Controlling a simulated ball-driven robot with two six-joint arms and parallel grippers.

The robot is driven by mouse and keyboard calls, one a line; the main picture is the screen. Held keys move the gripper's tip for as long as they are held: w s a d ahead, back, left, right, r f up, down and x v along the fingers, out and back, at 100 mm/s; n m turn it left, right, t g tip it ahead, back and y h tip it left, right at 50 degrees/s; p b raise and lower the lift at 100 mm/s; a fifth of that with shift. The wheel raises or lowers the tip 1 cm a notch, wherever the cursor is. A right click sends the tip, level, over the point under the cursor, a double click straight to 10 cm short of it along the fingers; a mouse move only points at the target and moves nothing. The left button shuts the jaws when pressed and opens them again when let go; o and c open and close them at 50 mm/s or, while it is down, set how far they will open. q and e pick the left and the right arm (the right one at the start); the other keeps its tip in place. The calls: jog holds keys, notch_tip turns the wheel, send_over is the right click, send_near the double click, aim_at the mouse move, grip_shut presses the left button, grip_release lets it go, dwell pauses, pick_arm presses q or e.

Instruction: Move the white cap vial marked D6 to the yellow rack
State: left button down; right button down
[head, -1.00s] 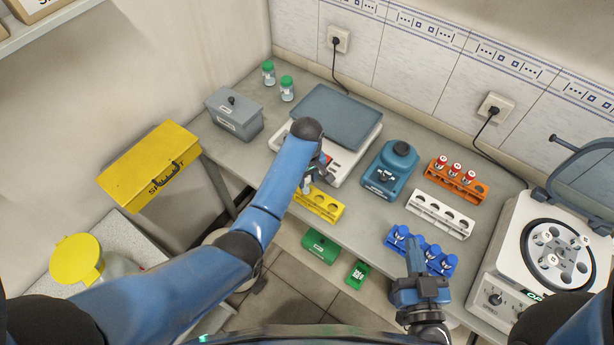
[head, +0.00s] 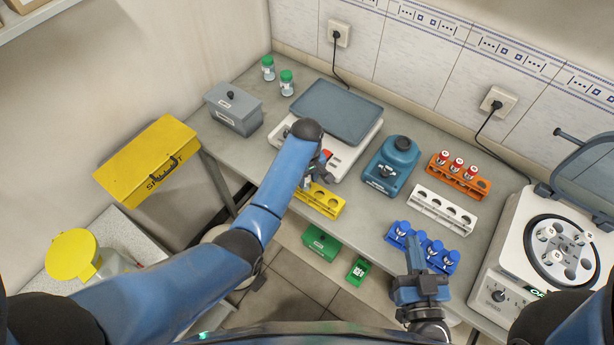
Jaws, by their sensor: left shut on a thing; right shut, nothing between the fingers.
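The yellow rack (head: 328,206) stands at the front edge of the bench, left of the middle. My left gripper (head: 308,182) is just above its left end, shut on a small vial that my arm and fingers mostly hide. I cannot see its cap colour or read its mark, nor tell whether its bottom is in a hole. Several white cap vials (head: 546,233) sit in the centrifuge (head: 508,262) at the right; their marks are too small to read.
A balance (head: 345,150) is behind the yellow rack, a blue bottle-like device (head: 392,165) right of it. An orange rack (head: 478,190) holds red cap vials. A white rack (head: 425,205) looks empty. Green boxes (head: 322,243) are below the bench edge.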

pick_arm(q)
jog(key=c, duration=0.7)
grip_release()
notch_tip(320, 180, up, 3)
jog(key=p, duration=0.2)
jog(key=shift+f+p, duration=0.15)
jog(key=shift+p, duration=0.15)
jog(key=shift+r+p, duration=0.3)
jog(key=shift+r, duration=1.85)
